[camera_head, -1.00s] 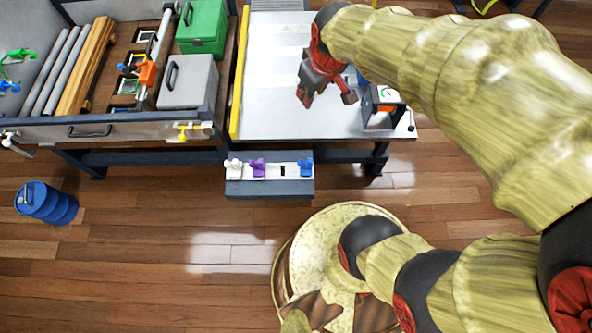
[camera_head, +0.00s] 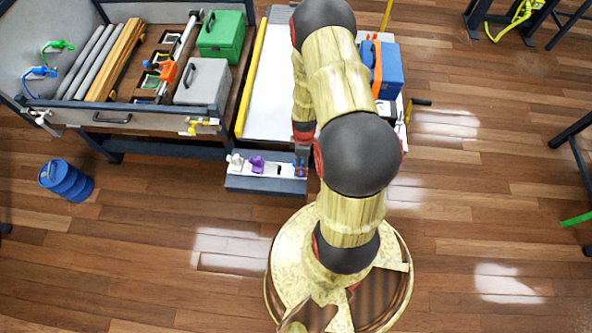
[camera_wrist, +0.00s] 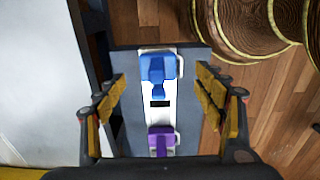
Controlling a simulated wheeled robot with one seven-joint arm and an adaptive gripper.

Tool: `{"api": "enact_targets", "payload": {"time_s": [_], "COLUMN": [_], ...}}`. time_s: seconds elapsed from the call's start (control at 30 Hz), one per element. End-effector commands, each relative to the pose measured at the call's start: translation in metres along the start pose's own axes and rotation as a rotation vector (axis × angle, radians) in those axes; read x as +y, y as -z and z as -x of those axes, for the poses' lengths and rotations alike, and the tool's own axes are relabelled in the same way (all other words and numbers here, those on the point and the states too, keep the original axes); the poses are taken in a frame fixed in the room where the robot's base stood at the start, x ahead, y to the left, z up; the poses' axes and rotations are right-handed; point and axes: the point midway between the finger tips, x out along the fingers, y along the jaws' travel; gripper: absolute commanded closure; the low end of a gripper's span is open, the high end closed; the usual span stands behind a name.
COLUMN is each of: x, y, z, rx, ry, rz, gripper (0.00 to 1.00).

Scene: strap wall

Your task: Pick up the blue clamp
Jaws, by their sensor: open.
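The blue clamp (camera_wrist: 157,69) sits on the white strip of a small grey ledge (camera_head: 262,184), at the ledge's right end in the head view. In the head view my gripper and arm cover most of it. In the wrist view it lies ahead of and between the open fingers of my gripper (camera_wrist: 160,108), which touch nothing. A purple clamp (camera_wrist: 161,140) is on the same strip, nearer the gripper's palm, with a dark slot between the two. In the head view my gripper (camera_head: 302,152) hangs over the ledge's right end.
A white clamp (camera_head: 236,160) sits at the strip's left end. The workbench (camera_head: 262,95) stands behind the ledge, with a blue case (camera_head: 391,72) on its right. A blue drum (camera_head: 66,180) stands on the floor at left. The floor in front is clear.

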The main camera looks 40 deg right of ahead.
Motion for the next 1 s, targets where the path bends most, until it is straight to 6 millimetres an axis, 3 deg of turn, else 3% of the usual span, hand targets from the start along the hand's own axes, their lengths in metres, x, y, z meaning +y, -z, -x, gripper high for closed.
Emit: {"api": "enact_targets", "payload": {"time_s": [0.37, 0.6, 0.87, 1.0], "x": [0.002, 0.003, 0.004, 0.004], "y": [0.003, 0.006, 0.006, 0.006], "z": [-0.036, -0.070, -0.072, -0.072], "rx": [0.000, 0.000, 0.000, 0.000], "ry": [-0.001, 0.000, -0.002, -0.002], "rz": [0.001, 0.000, 0.000, -0.001], "gripper": [0.30, 0.30, 0.30, 0.37]}}
